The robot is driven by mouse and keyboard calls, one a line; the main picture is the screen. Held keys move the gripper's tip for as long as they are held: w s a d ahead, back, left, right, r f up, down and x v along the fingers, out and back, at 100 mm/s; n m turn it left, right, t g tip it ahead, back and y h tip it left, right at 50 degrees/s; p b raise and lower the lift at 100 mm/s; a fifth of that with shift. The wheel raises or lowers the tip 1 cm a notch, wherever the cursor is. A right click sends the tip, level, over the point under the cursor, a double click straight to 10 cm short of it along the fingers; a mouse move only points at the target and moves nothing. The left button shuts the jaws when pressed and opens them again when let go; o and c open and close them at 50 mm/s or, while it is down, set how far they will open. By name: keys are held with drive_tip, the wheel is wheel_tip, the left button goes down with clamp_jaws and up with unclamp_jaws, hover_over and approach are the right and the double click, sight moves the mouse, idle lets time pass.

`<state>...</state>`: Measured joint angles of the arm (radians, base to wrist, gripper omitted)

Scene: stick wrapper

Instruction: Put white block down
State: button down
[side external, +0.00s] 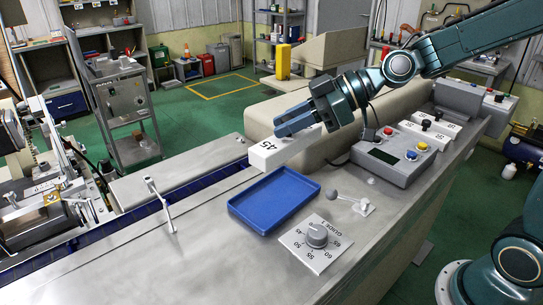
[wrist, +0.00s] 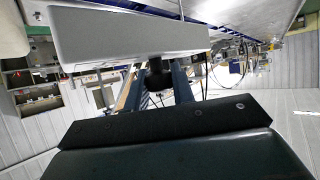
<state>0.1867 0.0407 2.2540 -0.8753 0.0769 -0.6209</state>
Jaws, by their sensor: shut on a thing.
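The gripper's fingers hide part of the block in the side view. I cannot tell exactly how high the block is above the surface.
The blue tray is empty. A dial plate (side external: 316,244) and a small lever (side external: 352,203) lie in front and to the right. A grey control box (side external: 392,157) with coloured buttons stands right. A metal rail post (side external: 158,203) stands left of the tray. The front-left bench is bare.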

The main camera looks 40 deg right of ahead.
wheel_tip(320, 180, down, 10)
idle(0.4)
drive_tip(key=shift+f, duration=0.1)
drive_tip(key=shift+f, duration=1.85)
drive_tip(key=shift+f, duration=0.15)
drive_tip(key=c, duration=1.2)
unclamp_jaws()
drive_tip(key=shift+s+d+r, duration=0.15)
drive_tip(key=shift+d+r, duration=0.15)
drive_tip(key=shift+v, duration=5.6)
